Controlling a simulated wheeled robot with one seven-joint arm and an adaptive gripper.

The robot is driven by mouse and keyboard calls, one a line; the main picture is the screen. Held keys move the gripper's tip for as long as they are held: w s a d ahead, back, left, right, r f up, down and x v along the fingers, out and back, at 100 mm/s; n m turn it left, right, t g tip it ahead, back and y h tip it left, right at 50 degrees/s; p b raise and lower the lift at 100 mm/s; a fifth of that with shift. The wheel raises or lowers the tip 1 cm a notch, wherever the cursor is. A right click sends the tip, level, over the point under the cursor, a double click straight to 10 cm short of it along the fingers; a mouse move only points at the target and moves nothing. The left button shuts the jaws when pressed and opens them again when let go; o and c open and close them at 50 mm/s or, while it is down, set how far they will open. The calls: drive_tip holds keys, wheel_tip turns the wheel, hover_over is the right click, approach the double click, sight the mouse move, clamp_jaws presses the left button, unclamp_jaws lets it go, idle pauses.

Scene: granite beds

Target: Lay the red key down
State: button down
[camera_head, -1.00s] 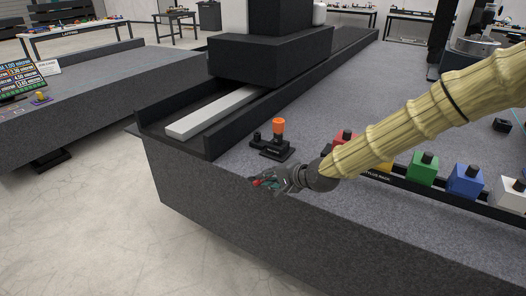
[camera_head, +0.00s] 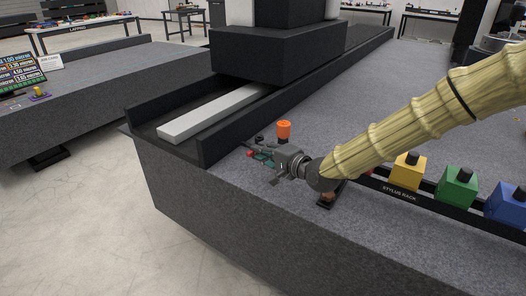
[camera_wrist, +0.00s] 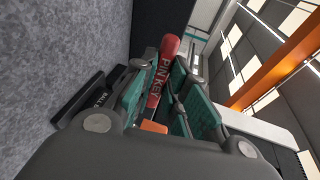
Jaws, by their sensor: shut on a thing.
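The red key (camera_wrist: 164,68), lettered "PIN KEY", is held between the teal-padded fingers of my gripper (camera_wrist: 160,95) in the wrist view. In the head view, its small red end (camera_head: 249,153) shows past the fingertips of my gripper (camera_head: 263,156). My gripper is shut on the key near the front left corner of the granite bed (camera_head: 240,190). I cannot tell whether the key touches anything under it. My gripper hides much of the black stand behind it, which has an orange knob (camera_head: 283,130).
A black-walled rail with a pale bar (camera_head: 210,114) runs along the bed's left side, close to my gripper. The stylus rack (camera_head: 399,194), with yellow (camera_head: 407,172), green (camera_head: 456,188) and blue blocks (camera_head: 509,204), lies to the right. Bare granite lies in front.

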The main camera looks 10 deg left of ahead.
sight(263, 181)
drive_tip(key=shift+r+p, duration=0.15)
drive_tip(key=shift+p, duration=0.3)
drive_tip(key=shift+f+b, duration=1.55)
drive_tip(key=shift+f, duration=2.6)
drive_tip(key=shift+f, duration=0.2)
drive_tip(key=c, duration=1.3)
unclamp_jaws()
drive_tip(key=shift+s+d, duration=0.1)
drive_tip(key=shift+c, duration=0.2)
